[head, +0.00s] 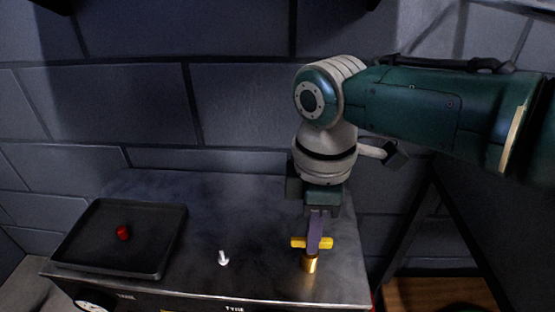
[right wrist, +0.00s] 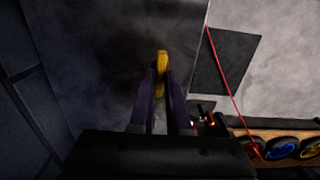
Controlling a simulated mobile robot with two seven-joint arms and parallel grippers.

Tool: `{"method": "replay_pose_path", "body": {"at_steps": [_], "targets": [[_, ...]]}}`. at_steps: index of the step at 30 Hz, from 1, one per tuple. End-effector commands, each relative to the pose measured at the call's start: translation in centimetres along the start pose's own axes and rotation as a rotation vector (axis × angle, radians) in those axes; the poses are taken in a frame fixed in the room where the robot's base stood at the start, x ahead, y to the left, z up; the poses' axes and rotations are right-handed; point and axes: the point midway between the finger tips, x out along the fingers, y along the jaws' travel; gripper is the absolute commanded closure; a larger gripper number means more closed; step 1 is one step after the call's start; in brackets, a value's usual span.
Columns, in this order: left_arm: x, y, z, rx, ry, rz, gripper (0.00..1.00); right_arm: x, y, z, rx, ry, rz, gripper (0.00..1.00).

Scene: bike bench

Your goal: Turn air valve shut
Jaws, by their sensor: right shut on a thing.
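The air valve has a yellow handle (head: 299,242) on a brass stem (head: 309,264) at the right part of the bench top. My right gripper (head: 314,240) points down from above and is shut on the yellow handle. In the right wrist view the yellow handle (right wrist: 162,62) shows between the two purple fingers (right wrist: 160,85). In the head view the handle lies roughly left to right, and the finger hides its middle. My left gripper is not in view.
A black tray (head: 88,262) with a small red piece (head: 123,232) stands at the left of the bench (head: 245,212). A small white fitting (head: 223,258) stands near the front middle. A gauge (head: 92,303) is on the front face. The bench's back middle is clear.

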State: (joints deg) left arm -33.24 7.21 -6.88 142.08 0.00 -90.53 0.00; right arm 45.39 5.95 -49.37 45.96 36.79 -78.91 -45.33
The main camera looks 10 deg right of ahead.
Motion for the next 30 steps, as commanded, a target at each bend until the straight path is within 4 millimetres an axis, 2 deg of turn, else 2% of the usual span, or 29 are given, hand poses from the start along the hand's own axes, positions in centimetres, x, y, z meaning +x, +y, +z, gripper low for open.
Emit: {"method": "replay_pose_path", "body": {"at_steps": [20,30], "targets": [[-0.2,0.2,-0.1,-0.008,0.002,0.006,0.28,0.0,0.0,0.1,0.03,-0.001,0.0,1.0],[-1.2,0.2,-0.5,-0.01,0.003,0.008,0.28,-0.1,-0.1,0.0,0.236,-0.002,-0.003,1.0]]}}
